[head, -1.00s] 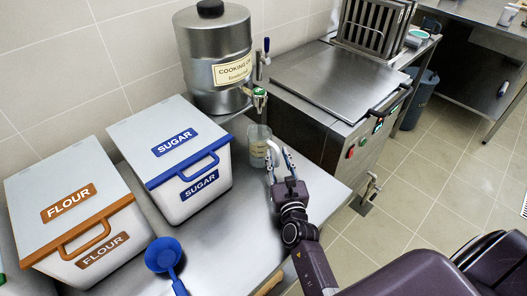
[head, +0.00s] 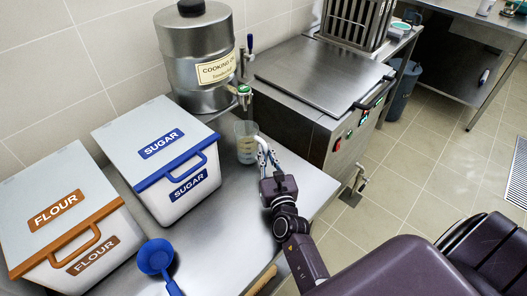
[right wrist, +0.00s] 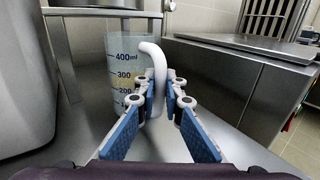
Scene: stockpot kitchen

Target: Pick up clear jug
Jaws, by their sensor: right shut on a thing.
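The clear jug (head: 245,143) stands upright on the steel counter (head: 222,222), below the tap of the cooking oil drum. My right gripper (head: 266,152) is at the handle side of the jug. Its blue-padded fingers (right wrist: 163,104) are shut on the handle, one on each side. The lower part of the handle is partly hidden by the fingers. My left gripper is not in view.
A sugar bin (head: 140,150), a flour bin (head: 52,205) and a blue scoop (head: 156,257) are to the left. A steel fryer (head: 318,75) stands to the right.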

